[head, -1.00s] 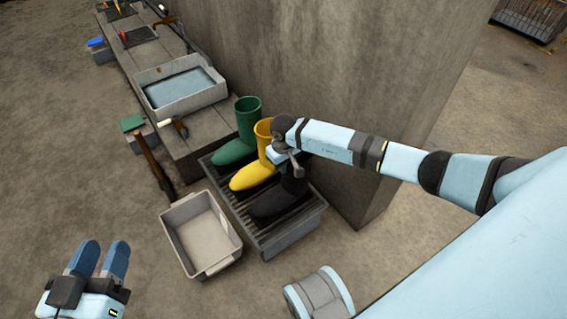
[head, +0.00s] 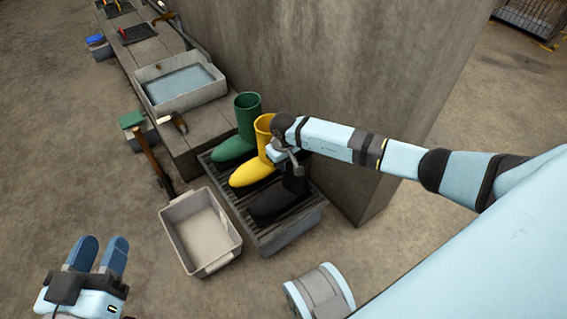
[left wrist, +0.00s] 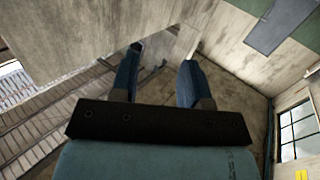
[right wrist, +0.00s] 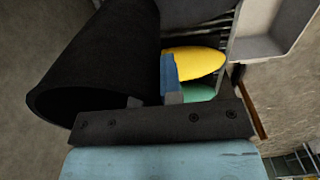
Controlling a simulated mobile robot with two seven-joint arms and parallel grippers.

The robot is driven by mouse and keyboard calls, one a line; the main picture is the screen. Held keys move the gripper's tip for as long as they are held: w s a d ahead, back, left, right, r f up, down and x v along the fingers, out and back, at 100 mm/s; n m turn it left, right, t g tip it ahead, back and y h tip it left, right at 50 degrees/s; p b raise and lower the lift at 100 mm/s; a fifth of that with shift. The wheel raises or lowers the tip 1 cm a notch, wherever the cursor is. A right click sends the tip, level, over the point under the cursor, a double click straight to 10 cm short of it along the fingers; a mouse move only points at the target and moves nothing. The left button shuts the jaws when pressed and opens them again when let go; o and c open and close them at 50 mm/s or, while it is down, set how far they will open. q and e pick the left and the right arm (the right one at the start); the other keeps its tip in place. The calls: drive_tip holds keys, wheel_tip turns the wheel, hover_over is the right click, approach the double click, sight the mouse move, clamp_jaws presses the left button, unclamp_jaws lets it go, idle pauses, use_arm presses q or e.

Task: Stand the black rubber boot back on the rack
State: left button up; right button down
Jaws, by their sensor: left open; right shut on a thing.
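The black rubber boot (head: 276,203) is upright at the near end of the slatted rack (head: 268,234), beside the yellow boot (head: 256,174). Its sole appears to be on the slats; exact contact is hard to tell. My right gripper (head: 290,160) is shut on its shaft, partly hiding the top. In the right wrist view the black shaft (right wrist: 105,55) fills the left, with a blue finger (right wrist: 168,72) against it. A green boot (head: 236,150) stands at the rack's far end. My left gripper (head: 97,256) is open and empty at lower left, away from the rack.
A pale empty bin (head: 201,232) stands on the floor left of the rack. A concrete wall (head: 330,80) rises close behind the rack. A water basin (head: 180,86) sits on the bench beyond.

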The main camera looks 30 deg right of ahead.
use_arm(q)
drive_tip(key=shift+f, duration=0.3)
use_arm(e)
drive_tip(key=shift+f, duration=0.15)
drive_tip(key=c, duration=1.3)
unclamp_jaws()
drive_tip(key=shift+o, duration=0.5)
drive_tip(key=shift+f, duration=0.1)
wheel_tip(320, 180, up, 3)
drive_tip(key=shift+p, duration=0.6)
wheel_tip(320, 180, up, 8)
drive_tip(key=p, duration=0.3)
wheel_tip(320, 180, up, 2)
drive_tip(key=shift+r+p, duration=0.1)
drive_tip(key=shift+p, duration=0.2)
use_arm(q)
drive_tip(key=r, duration=0.1)
drive_tip(key=r+n, duration=0.1)
drive_tip(key=s+r, duration=0.1)
drive_tip(key=shift+s+d+r+n, duration=0.1)
drive_tip(key=shift+d+r+n, duration=0.2)
drive_tip(key=shift+r+n, duration=0.1)
use_arm(e)
drive_tip(key=shift+r, duration=0.4)
